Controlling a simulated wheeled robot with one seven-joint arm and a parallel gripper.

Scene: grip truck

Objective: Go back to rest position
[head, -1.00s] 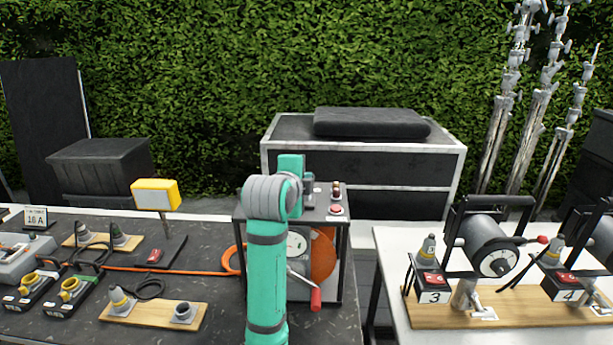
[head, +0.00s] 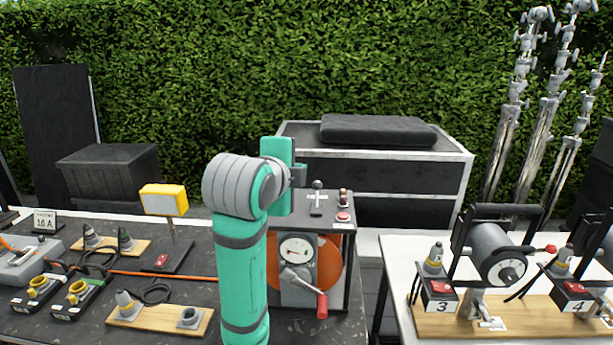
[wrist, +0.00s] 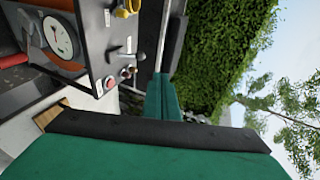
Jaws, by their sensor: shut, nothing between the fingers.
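My teal arm (head: 240,270) rises from the bottom edge in the head view, bent at a grey-ringed joint (head: 235,187). Its upper part stands in front of the left side of the control box and the black case. In the wrist view, a teal part of my arm (wrist: 140,155) with a dark band fills the bottom. The control box (head: 345,260) with gauge, crank and red button stands just right of the arm; it also shows sideways in the wrist view (wrist: 90,45).
A dark table (head: 120,235) on the left bears plugs, sockets and a yellow lamp (head: 164,200). A black case (head: 400,180) stands behind, before a hedge. Open air lies above the tables.

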